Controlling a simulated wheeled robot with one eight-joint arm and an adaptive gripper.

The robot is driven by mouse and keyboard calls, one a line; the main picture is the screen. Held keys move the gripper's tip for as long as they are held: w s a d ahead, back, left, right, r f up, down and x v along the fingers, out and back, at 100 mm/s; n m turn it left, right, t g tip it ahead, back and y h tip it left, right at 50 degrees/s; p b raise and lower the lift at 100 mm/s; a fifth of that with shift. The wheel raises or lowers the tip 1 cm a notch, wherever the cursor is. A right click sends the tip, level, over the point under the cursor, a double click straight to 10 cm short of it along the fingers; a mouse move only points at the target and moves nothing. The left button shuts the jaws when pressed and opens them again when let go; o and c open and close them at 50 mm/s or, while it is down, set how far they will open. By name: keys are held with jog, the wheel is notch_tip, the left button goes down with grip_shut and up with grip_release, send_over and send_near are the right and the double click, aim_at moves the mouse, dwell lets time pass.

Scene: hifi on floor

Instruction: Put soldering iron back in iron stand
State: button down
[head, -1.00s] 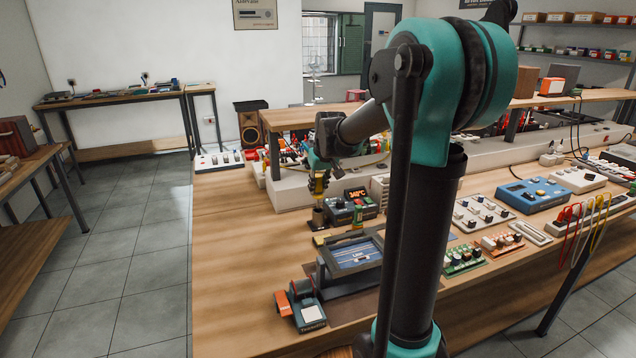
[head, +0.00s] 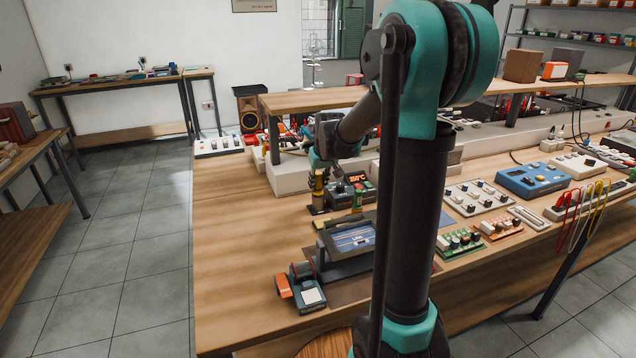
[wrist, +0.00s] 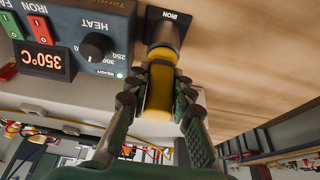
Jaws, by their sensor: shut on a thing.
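The soldering iron has a yellow handle (head: 318,183) and stands roughly upright in the head view. The iron stand (head: 318,205) is a small dark holder directly beneath it. In the wrist view, the yellow handle (wrist: 157,98) lies between both fingers of my gripper (wrist: 158,88). The dark cylinder of the stand (wrist: 163,34) meets the iron's front end, on a black base labelled IRON. The iron's tip is hidden and seems to be inside the cylinder. My gripper (head: 320,172) is shut on the handle, just above the stand.
The soldering station (wrist: 95,45) with its heat knob and 350°C display stands close beside the stand. A framed device (head: 350,238) lies nearer on the bench. A raised shelf is behind. Bare wood lies left of the stand (head: 240,220).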

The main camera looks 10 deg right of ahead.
aim_at(318, 172)
jog(key=c, duration=0.7)
grip_release()
jog(key=shift+r, duration=3.55)
